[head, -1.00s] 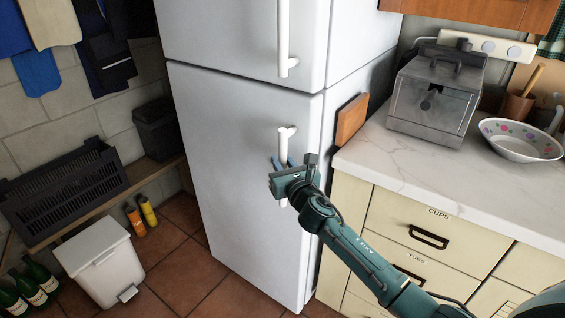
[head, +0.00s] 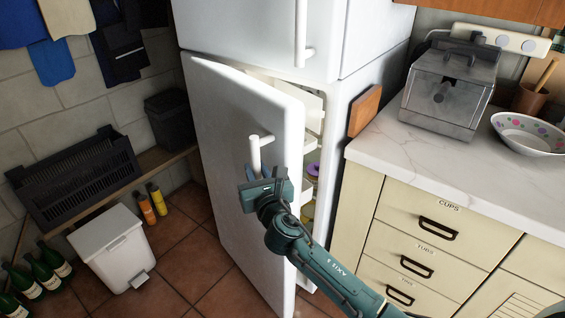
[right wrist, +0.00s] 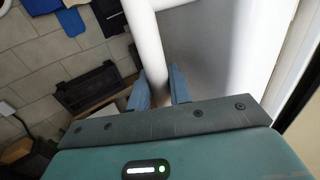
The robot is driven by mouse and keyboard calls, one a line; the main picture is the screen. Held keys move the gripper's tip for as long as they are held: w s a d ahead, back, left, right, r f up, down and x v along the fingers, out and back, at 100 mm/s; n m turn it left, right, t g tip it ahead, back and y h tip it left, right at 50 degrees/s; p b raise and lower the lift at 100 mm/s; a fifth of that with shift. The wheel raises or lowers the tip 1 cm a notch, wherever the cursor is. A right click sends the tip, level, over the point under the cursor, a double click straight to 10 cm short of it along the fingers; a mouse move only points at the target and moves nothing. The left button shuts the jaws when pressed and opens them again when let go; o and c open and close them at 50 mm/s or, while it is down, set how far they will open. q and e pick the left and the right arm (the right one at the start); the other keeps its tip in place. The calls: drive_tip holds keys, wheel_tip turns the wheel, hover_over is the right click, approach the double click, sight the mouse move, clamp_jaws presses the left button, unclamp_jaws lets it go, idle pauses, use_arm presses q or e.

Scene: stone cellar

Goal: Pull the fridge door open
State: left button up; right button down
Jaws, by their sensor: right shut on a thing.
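The white fridge door (head: 222,120) is the lower door of the fridge (head: 345,112). It stands partly open, with a gap on its right side showing lit shelves and a few items inside. Its white bar handle (head: 255,152) is vertical on the door's front. My right gripper (head: 262,178) is at the lower part of the handle, and its blue fingers are shut around the bar. In the right wrist view the handle (right wrist: 146,40) runs down between the fingers (right wrist: 160,92). My left gripper is out of view.
A counter (head: 410,135) with drawers stands close to the right of the fridge, with a metal appliance (head: 450,95) and a bowl (head: 530,133) on it. A white bin (head: 112,250), bottles (head: 45,270) and a black crate (head: 75,178) are at left. Tiled floor (head: 190,265) is clear before the door.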

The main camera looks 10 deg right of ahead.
drive_tip(key=s+a+b, duration=0.2)
drive_tip(key=a, duration=1.2)
drive_tip(key=shift+s, duration=0.25)
drive_tip(key=c, duration=1.3)
unclamp_jaws()
drive_tip(key=shift+d, duration=0.1)
drive_tip(key=s, duration=0.5)
drive_tip(key=s+d+p, duration=0.1)
drive_tip(key=s, duration=0.1)
drive_tip(key=shift+s, duration=0.25)
